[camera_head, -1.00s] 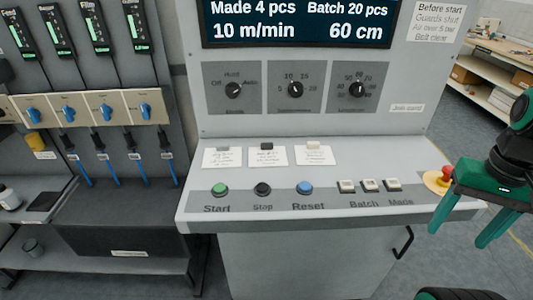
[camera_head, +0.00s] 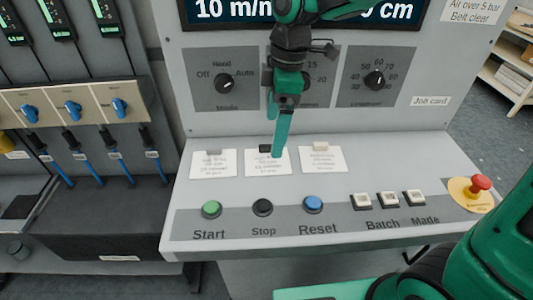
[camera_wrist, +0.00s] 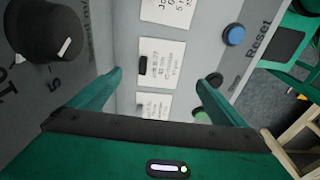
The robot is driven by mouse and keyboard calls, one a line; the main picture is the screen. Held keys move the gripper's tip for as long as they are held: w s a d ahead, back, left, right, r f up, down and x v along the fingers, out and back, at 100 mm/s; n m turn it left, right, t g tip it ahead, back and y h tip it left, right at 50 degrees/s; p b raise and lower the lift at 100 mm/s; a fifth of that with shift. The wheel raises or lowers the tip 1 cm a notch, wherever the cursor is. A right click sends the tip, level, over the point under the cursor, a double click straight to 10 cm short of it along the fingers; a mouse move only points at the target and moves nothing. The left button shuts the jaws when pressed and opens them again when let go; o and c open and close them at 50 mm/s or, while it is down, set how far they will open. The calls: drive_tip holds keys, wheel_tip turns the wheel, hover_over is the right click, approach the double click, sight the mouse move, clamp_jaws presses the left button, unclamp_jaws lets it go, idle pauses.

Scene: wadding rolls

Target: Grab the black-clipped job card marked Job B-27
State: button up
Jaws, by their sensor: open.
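The black-clipped job card (camera_head: 270,168) lies on the console's sloped shelf, in the middle of three white cards. Its black clip (camera_head: 264,148) is at its upper edge; its writing is too small to read. My gripper (camera_head: 277,153) reaches down at this card, its fingertips by the right side of the clip in the head view. In the wrist view the jaws (camera_wrist: 163,77) are open and empty, with the middle card (camera_wrist: 165,70) and its black clip (camera_wrist: 143,66) showing between and beyond the fingers. I cannot tell whether a finger touches the card.
A grey-clipped card (camera_head: 212,169) lies to the left and a beige-clipped card (camera_head: 323,161) to the right. Start (camera_head: 211,209), Stop (camera_head: 262,207) and Reset (camera_head: 313,204) buttons sit in front. A red emergency button (camera_head: 481,183) is at right. Knobs line the panel behind.

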sight(267, 160)
wheel_tip(267, 160, down, 2)
drive_tip(key=shift+a+f, duration=0.1)
drive_tip(key=shift+f, duration=0.1)
drive_tip(key=shift+w+a+f, duration=0.1)
drive_tip(key=shift+a+f, duration=0.1)
drive_tip(key=shift+f, duration=0.75)
drive_tip(key=shift+s+a+f, duration=0.1)
drive_tip(key=shift+a+f, duration=0.15)
drive_tip(key=shift+f, duration=0.75)
drive_tip(key=shift+w+a+f, duration=0.1)
drive_tip(key=shift+a+f, duration=0.1)
drive_tip(key=shift+f, duration=0.75)
drive_tip(key=c, duration=1.1)
